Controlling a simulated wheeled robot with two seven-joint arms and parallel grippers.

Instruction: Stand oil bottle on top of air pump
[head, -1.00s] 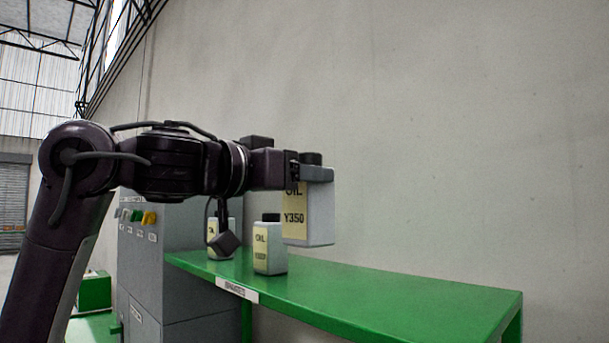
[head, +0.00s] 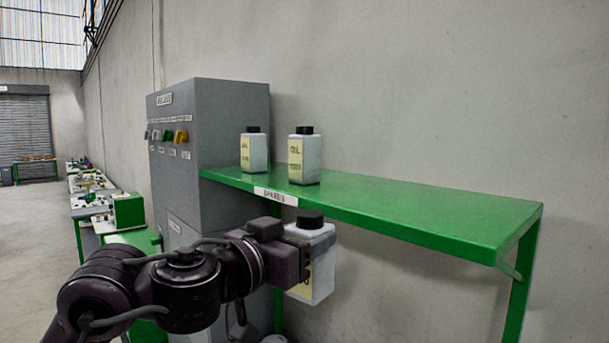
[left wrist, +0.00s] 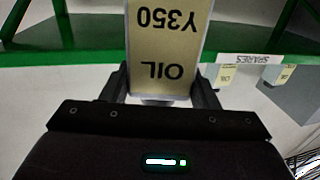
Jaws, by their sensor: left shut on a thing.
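My left gripper (head: 303,262) is shut on an oil bottle (head: 318,266), white with a black cap and a yellow label. The bottle is upright, in front of and below the green shelf's front edge. In the left wrist view the bottle (left wrist: 165,45) shows upside down between the two fingers, with OIL and Y350 on its label. Two other oil bottles, a left one (head: 254,152) and a right one (head: 311,160), stand on the shelf. I cannot make out an air pump in these views. My right gripper is not in view.
The green shelf (head: 420,205) with a SPARES sign (head: 276,196) runs along the wall, its right part clear. A grey cabinet (head: 230,105) stands at its left end. Benches with small items (head: 88,183) line the wall farther back at left.

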